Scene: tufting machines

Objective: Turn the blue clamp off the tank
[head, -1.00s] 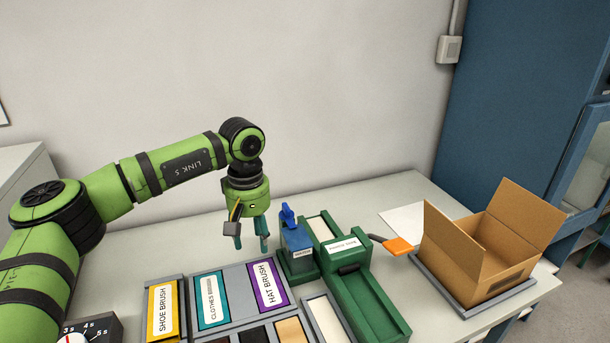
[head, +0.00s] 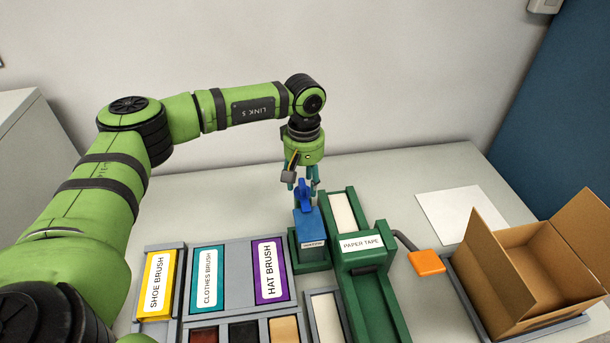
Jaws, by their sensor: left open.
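The blue clamp (head: 304,196) stands upright on top of the blue tank (head: 311,227), which sits in a green holder (head: 312,258) beside the paper tape machine. My left gripper (head: 303,178) points down over the tank from behind. Its teal fingers are open, and the clamp's top shows between them in the picture. I cannot tell whether the fingers touch the clamp. My right gripper is out of view.
The green paper tape machine (head: 362,242) stands close on the right, with an orange-ended lever (head: 426,262). An open cardboard box (head: 505,290) is at the right. A brush tray (head: 222,292) lies in front on the left. Paper (head: 462,214) lies at the back right.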

